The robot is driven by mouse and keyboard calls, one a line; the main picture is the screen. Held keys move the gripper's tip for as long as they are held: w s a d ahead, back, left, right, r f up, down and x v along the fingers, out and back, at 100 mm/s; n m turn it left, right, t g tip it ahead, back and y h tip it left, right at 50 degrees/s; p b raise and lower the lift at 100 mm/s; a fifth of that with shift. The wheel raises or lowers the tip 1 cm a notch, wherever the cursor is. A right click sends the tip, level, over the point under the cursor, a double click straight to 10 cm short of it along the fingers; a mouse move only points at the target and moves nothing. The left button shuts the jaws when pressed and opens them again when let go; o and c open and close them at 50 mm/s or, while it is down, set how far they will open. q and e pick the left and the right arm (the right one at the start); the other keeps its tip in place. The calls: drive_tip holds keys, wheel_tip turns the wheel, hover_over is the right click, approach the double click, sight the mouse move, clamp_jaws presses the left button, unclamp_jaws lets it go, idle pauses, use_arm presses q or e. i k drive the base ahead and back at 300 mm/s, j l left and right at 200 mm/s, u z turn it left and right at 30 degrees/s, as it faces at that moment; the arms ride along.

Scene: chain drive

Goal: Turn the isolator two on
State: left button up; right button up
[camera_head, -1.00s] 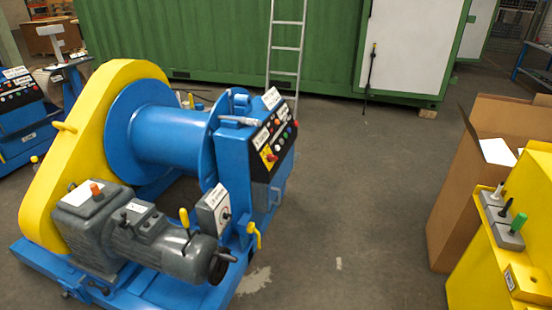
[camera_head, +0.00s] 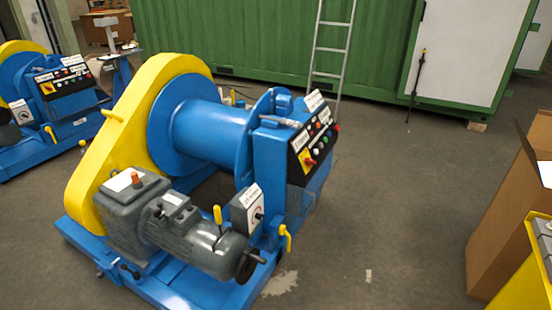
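A blue and yellow winch (camera_head: 200,130) with a grey motor (camera_head: 195,235) stands left of centre. Its sloped black control panel (camera_head: 315,145) carries a red knob on a yellow plate (camera_head: 309,162), several coloured buttons and white labels too small to read. A grey box with a dial (camera_head: 248,210) sits on the winch's front, beside a yellow lever (camera_head: 285,237). I cannot tell which knob is isolator two. Neither gripper is in view.
A cardboard box (camera_head: 515,220) and a yellow cabinet (camera_head: 525,285) stand at the right edge. A ladder (camera_head: 331,50) leans on the green container (camera_head: 260,40) behind. The grey floor (camera_head: 400,190) between winch and box is clear.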

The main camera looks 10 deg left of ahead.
sight(308, 161)
drive_tip(key=i+l+u, duration=0.65)
drive_tip(key=l+u, duration=0.3)
drive_tip(key=i+l, duration=0.05)
drive_tip(key=l, duration=0.1)
